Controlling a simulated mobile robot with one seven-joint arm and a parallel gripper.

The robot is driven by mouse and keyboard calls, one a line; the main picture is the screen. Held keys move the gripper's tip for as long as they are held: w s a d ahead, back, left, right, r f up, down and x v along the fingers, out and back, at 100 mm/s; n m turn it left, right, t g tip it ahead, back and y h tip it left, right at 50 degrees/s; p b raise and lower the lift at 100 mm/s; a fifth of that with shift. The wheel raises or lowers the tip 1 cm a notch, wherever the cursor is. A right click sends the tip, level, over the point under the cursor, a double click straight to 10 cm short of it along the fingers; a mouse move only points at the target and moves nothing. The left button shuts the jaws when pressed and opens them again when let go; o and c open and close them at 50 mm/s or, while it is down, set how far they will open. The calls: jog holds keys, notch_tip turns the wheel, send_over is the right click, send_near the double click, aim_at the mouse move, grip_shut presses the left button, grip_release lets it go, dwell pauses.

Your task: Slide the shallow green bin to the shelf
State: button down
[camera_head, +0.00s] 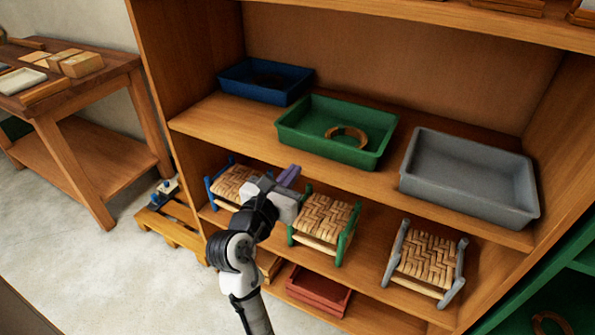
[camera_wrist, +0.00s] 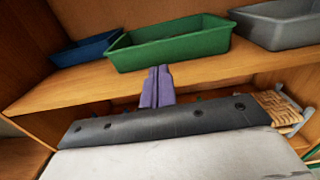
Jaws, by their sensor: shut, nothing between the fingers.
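The shallow green bin (camera_head: 335,133) sits on the upper open shelf (camera_head: 222,117) of a wooden unit, between a blue bin and a grey bin. A brown ring (camera_head: 346,136) lies inside it. The green bin also shows in the wrist view (camera_wrist: 172,46), beyond my fingers. My gripper (camera_head: 289,176) has purple fingers, shut and empty, just in front of the shelf's front edge and below the bin. In the wrist view the fingertips (camera_wrist: 159,72) point toward the bin's front wall. They look apart from the bin.
The blue bin (camera_head: 264,82) is left on the same shelf; the grey bin (camera_head: 470,176) is right. Small woven seats (camera_head: 325,222) stand on the shelf below, close under my gripper. A red tray (camera_head: 319,290) is lower down. A workbench (camera_head: 98,70) stands at left.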

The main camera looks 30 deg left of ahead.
aim_at(318, 139)
jog(key=w+p, duration=0.1)
jog(key=w, duration=1)
jog(key=shift+d+p, duration=0.15)
jog(key=shift+p, duration=0.15)
